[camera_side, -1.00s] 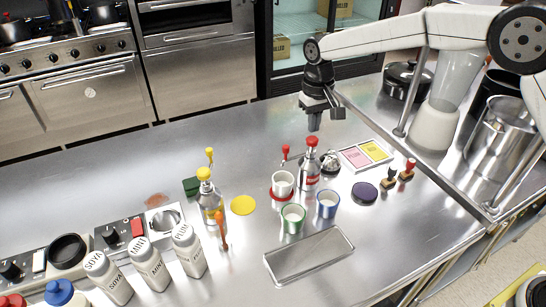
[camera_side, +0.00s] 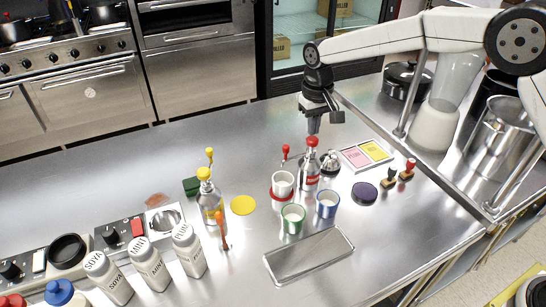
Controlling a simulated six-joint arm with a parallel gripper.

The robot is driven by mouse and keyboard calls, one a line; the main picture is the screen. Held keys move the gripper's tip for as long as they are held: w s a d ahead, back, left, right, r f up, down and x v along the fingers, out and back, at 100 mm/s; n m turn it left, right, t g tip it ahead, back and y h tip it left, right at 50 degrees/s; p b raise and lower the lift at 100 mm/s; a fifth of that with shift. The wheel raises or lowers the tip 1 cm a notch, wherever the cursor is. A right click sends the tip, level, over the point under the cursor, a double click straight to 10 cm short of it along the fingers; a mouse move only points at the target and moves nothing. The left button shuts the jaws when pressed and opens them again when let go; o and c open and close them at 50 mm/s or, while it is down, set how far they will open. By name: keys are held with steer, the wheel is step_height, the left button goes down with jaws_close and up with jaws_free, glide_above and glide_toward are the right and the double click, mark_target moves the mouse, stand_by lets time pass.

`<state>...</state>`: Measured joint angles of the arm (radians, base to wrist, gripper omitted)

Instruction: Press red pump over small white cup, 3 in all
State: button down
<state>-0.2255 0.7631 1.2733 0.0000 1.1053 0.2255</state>
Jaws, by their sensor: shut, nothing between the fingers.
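A bottle with a red pump head (camera_side: 312,142) stands near the middle of the counter, with a red label on its body. The small white cup (camera_side: 282,184) sits on a red saucer (camera_side: 272,195) to its left, by the bottle's spout side. My gripper (camera_side: 313,131) is shut and empty, pointing down right above the red pump head. Whether it touches the pump cannot be told from this view.
A green-rimmed cup (camera_side: 293,219) and a blue-rimmed cup (camera_side: 327,204) stand in front. A yellow-topped pump bottle (camera_side: 209,200) is to the left. A metal tray (camera_side: 309,257) lies nearer. A dark purple disc (camera_side: 364,193) and stamps are to the right.

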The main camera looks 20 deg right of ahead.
mark_target(313, 139)
steer(key=shift+f, duration=1.5)
steer(key=shift+r, duration=1.85)
steer(key=shift+f, duration=1.8)
steer(key=shift+r, duration=1.8)
